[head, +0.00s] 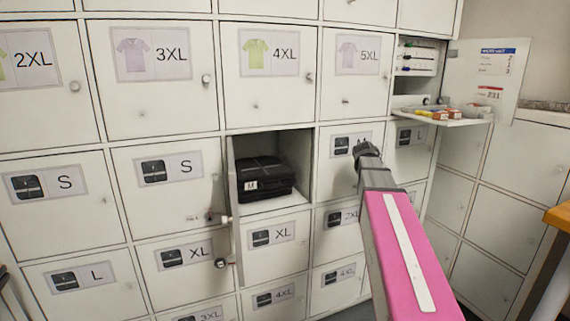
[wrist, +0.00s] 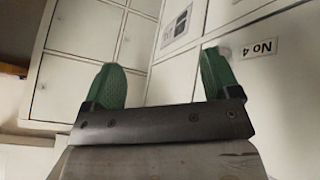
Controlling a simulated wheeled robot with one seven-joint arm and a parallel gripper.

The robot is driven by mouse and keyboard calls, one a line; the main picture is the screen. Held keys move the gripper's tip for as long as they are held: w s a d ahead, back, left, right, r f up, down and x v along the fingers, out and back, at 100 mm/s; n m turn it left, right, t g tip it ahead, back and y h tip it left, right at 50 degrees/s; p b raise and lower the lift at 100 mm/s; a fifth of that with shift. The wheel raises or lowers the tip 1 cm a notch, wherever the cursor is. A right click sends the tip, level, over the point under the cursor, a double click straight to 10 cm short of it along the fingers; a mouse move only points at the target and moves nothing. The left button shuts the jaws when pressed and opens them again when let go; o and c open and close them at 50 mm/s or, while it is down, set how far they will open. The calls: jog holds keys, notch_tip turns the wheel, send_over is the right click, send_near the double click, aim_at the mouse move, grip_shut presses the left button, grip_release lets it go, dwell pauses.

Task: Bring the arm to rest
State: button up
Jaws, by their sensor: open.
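My arm reaches in from the lower right of the head view, with its pink link angled up toward the locker wall (head: 160,92). Its dark end is in front of the M and L doors, and my gripper's fingers cannot be made out there. In the wrist view my gripper (wrist: 165,80) is open, with its two green fingers wide apart and nothing between them. I cannot tell whether a fingertip touches a door.
One locker compartment stands open with a folded black garment (head: 265,178) marked M inside. Its door (head: 236,225) sticks out to the left of my arm. At upper right, a shelf (head: 470,122) with small items juts out beside an open door (head: 487,75). A wooden-edged surface (head: 559,216) is at far right.

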jog(key=s+a+f+n+g+y, duration=0.1)
jog(key=s+a+f+n+y, duration=0.1)
jog(key=s+a+f, duration=0.4)
jog(key=s+a+f+n+g+y, duration=0.1)
jog(key=s+a+f, duration=0.5)
jog(key=f, duration=0.7)
jog(key=s+a+f+n+g+y, duration=0.1)
jog(key=s+a+f+n+y, duration=0.2)
jog(key=s+a+f, duration=0.3)
jog(key=s+f, duration=0.3)
jog(key=shift+s+f, duration=0.35)
jog(key=shift+s, duration=0.05)
